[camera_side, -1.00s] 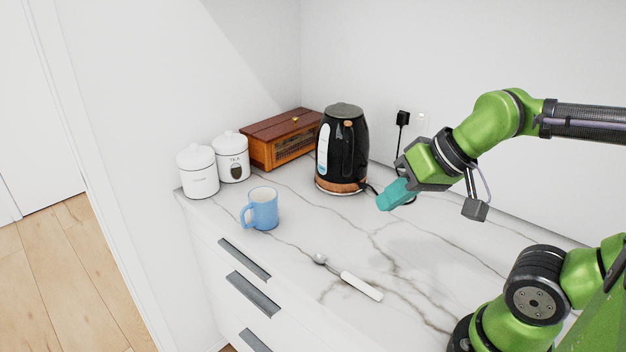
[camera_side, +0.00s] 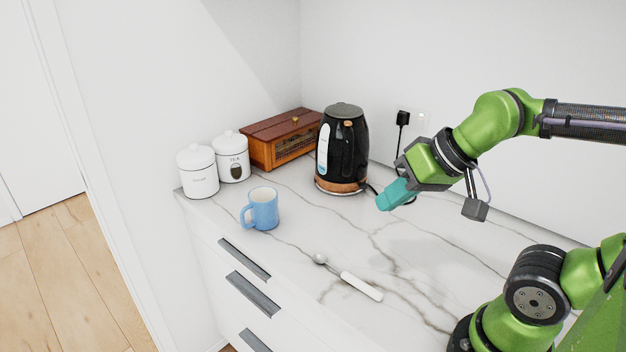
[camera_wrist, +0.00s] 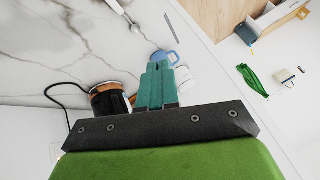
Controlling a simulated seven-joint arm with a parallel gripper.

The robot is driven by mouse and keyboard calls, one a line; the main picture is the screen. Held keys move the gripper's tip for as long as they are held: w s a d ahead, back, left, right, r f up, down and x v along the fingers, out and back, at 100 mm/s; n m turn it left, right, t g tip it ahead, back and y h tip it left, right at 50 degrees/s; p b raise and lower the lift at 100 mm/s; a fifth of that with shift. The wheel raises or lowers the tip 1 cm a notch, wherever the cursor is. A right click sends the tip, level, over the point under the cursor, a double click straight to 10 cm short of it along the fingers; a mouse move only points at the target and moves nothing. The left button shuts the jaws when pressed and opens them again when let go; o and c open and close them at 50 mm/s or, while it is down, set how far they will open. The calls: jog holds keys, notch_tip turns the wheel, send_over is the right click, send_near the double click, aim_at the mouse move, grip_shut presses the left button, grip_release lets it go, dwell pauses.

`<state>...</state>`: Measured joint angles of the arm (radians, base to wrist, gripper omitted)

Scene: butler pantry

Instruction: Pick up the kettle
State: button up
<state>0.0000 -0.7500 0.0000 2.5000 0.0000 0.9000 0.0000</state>
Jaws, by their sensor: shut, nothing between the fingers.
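The kettle (camera_side: 342,150) is black with a copper-coloured band at its foot and a clear water window. It stands upright at the back of the marble counter, near the wall. In the wrist view, part of the kettle (camera_wrist: 108,101) shows left of my fingers, partly hidden by my gripper's body. My gripper (camera_side: 383,203) has teal fingers, shut and empty. It is above the counter to the right of the kettle, apart from it. In the wrist view my fingertips (camera_wrist: 160,58) overlap the blue mug behind them.
A blue mug (camera_side: 263,209) and a white-handled scoop (camera_side: 347,278) are on the counter in front. Two white canisters (camera_side: 198,172) and a wooden box (camera_side: 281,141) stand left of the kettle. A black plug (camera_side: 403,118) and its cord hang by the wall. The counter's middle is free.

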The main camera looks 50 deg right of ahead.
jog(key=o, duration=0.9)
